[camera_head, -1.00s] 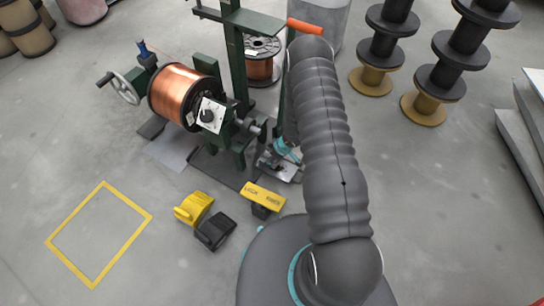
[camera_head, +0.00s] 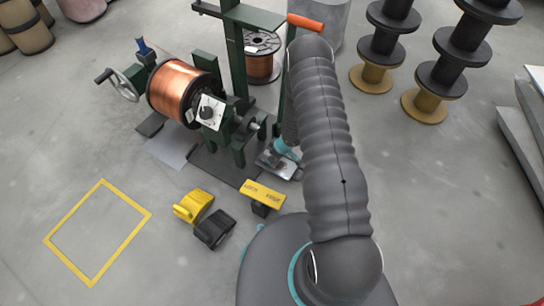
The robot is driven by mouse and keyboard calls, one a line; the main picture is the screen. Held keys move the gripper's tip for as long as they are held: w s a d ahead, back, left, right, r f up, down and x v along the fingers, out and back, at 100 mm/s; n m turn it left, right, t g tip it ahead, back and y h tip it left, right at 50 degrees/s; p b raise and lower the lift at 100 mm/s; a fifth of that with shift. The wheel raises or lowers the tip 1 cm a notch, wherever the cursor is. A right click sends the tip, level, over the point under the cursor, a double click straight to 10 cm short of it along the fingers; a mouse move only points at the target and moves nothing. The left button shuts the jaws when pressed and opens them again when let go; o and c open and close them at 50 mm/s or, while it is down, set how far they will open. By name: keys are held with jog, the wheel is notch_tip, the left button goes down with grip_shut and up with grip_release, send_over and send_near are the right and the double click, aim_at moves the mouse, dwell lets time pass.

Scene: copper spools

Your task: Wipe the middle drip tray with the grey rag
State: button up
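Flat trays lie on the floor under the green winding stand: a light grey one (camera_head: 172,151) at left and a dark grey one (camera_head: 213,164) in the middle. A silvery plate (camera_head: 272,166) lies at the right. The dark one appears to be the middle drip tray. My gripper (camera_head: 285,157) is low over the silvery plate, right of the dark tray, below a teal wrist ring. My arm and wrist hide most of it, so its fingers cannot be made out. I cannot make out the grey rag.
A copper spool (camera_head: 180,91) with a hand crank (camera_head: 124,87) sits on the green stand (camera_head: 236,60), whose post rises beside my arm. A yellow block (camera_head: 193,205), a black block (camera_head: 214,229) and a yellow sign (camera_head: 263,194) stand in front. Black spools (camera_head: 440,75) are at right. The yellow-outlined floor square (camera_head: 98,232) is empty.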

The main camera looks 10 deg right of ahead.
aim_at(278, 162)
jog(key=shift+f, duration=0.25)
dwell(0.4)
jog(key=shift+s+d+b, duration=0.3)
jog(key=shift+s+d, duration=0.3)
jog(key=shift+s+d, duration=1.15)
jog(key=shift+s+d+b, duration=0.1)
jog(key=shift+b, duration=0.2)
jog(key=shift+s+d, duration=0.45)
